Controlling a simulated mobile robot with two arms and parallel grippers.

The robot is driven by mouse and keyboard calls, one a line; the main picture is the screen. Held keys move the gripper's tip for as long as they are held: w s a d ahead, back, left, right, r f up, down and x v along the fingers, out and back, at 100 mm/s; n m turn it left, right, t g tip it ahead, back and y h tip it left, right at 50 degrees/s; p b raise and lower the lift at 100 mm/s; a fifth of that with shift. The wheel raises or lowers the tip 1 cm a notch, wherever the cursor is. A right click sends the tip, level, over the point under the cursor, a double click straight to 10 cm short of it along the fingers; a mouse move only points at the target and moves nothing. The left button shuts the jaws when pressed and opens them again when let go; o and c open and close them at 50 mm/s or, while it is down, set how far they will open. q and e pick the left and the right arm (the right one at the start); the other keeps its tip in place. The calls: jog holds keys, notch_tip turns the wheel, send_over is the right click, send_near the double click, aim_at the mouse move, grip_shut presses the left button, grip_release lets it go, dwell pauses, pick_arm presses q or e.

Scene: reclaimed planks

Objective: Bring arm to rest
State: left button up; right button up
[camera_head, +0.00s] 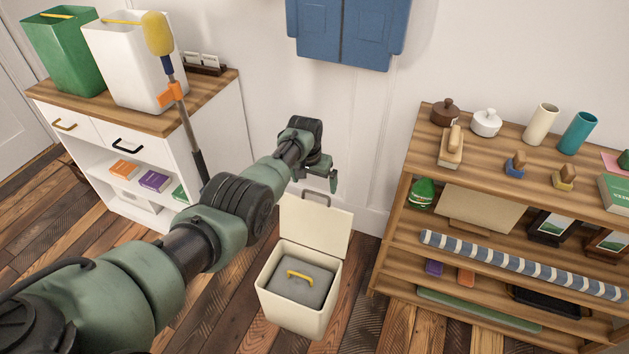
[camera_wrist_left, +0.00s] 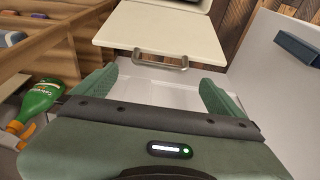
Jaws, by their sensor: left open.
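My left arm reaches in from the lower left in the head view. My left gripper (camera_head: 325,178) is at its far end, above and behind a cream bin (camera_head: 298,300), close to the white wall. In the left wrist view its two green fingers stand apart, so the left gripper (camera_wrist_left: 157,92) is open, with nothing between them. The bin's cream lid (camera_head: 318,228) stands open with its grey handle at the top. The lid also shows in the left wrist view (camera_wrist_left: 160,32), ahead of the fingers. My right gripper is not in view.
A grey insert with a yellow handle (camera_head: 299,274) sits in the bin. A wooden shelf (camera_head: 400,215) with jars, cups and a striped roll stands right. A white cabinet (camera_head: 220,125) with containers stands left.

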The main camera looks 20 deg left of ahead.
pick_arm(q)
jog(key=shift+f, duration=0.1)
dwell(0.3)
